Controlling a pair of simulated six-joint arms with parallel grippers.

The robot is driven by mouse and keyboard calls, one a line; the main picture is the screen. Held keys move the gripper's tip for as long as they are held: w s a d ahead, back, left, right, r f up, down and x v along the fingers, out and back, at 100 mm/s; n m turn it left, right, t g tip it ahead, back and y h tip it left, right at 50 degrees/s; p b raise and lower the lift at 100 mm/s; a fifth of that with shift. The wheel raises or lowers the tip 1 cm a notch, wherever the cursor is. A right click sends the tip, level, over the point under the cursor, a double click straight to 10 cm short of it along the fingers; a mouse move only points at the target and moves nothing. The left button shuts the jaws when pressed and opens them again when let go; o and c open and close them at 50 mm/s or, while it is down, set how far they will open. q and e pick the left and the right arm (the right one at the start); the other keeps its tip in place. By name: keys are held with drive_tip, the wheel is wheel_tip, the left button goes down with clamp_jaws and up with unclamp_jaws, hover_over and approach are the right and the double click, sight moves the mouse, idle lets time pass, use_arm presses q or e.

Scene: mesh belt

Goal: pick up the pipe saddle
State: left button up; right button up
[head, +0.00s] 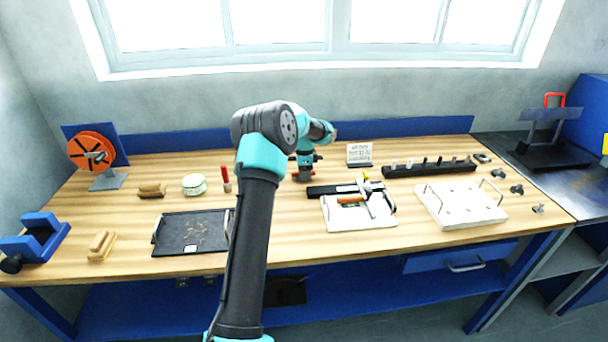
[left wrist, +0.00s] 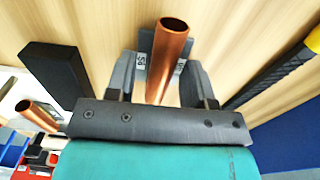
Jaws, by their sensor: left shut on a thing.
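The pipe saddle (left wrist: 146,38) is a small grey block with a printed label in the left wrist view. A copper pipe (left wrist: 168,60) lies across it, between my fingers. My left gripper (left wrist: 160,68) is shut with one finger on each side of the saddle. In the head view my left gripper (head: 304,174) points down at the back middle of the bench, with copper ends showing beside the fingers. The saddle is mostly hidden there by the gripper. My right gripper is not in view.
A black bar (head: 330,189) and a white tray (head: 360,222) with another copper pipe (head: 351,199) lie to the right front. A dark tray (head: 192,242) is at the left front. A white card (head: 359,154) stands at the back right. A yellow-and-black handle (left wrist: 285,70) is close by.

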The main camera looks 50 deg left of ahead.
use_arm(q)
drive_tip(key=shift+s+d+r, duration=0.1)
drive_tip(key=shift+d+r, duration=0.05)
drive_tip(key=shift+r, duration=0.7)
drive_tip(key=shift+s+d+r, duration=0.1)
drive_tip(key=shift+d+r, duration=0.05)
drive_tip(key=shift+r, duration=0.7)
drive_tip(key=s+d, duration=0.3)
drive_tip(key=s+d+r, duration=0.1)
drive_tip(key=s+d, duration=0.2)
drive_tip(key=d, duration=0.1)
drive_tip(key=s+d, duration=0.4)
drive_tip(key=shift+d+r, duration=0.15)
drive_tip(key=shift+d, duration=0.05)
drive_tip(key=shift+d, duration=0.1)
